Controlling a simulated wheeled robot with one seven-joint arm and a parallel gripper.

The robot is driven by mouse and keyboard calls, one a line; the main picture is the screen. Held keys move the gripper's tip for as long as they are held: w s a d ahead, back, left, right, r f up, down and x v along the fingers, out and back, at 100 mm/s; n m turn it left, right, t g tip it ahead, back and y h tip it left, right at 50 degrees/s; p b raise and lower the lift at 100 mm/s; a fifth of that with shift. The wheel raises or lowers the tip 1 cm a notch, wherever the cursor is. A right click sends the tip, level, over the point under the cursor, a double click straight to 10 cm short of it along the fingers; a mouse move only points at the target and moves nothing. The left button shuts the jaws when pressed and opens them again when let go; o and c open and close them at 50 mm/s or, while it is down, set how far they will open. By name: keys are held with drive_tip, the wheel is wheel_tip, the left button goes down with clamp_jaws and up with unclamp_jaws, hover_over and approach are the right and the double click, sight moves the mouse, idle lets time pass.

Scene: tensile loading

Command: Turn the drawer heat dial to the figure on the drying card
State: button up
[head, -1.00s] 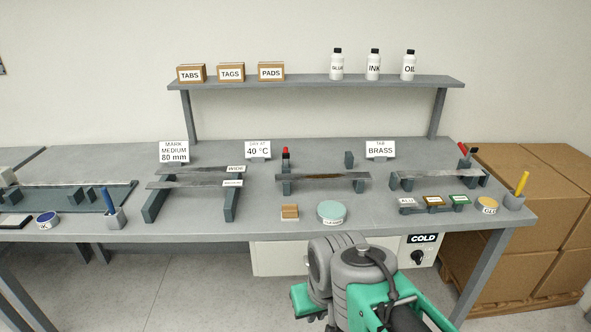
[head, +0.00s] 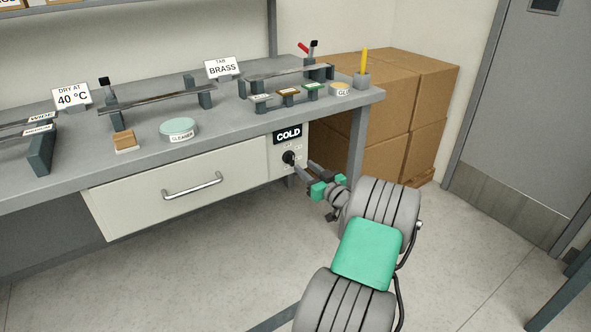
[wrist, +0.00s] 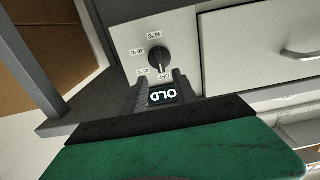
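The drying card (head: 72,96) stands at the back of the bench and reads DRY AT 40 °C. The black heat dial (head: 288,157) is on the panel right of the drawer, under a COLD sign (head: 287,135). In the upside-down wrist view the dial (wrist: 158,57) has labels around it for OFF and several temperatures; its pointer appears towards OFF. My gripper (head: 304,170) is close in front of the dial. In the wrist view my gripper (wrist: 160,85) has its fingers apart, with nothing between them but the sign behind. Whether a fingertip touches the dial cannot be told.
The closed drawer (head: 180,190) with its bar handle (head: 192,186) is left of the dial. The bench leg (head: 357,145) and stacked boxes (head: 395,115) are to the right.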

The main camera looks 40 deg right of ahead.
sight(293, 158)
drive_tip(key=x, duration=0.6)
drive_tip(key=shift+w+b, duration=0.15)
drive_tip(key=shift+b, duration=0.15)
drive_tip(key=shift+c, duration=0.4)
clamp_jaws()
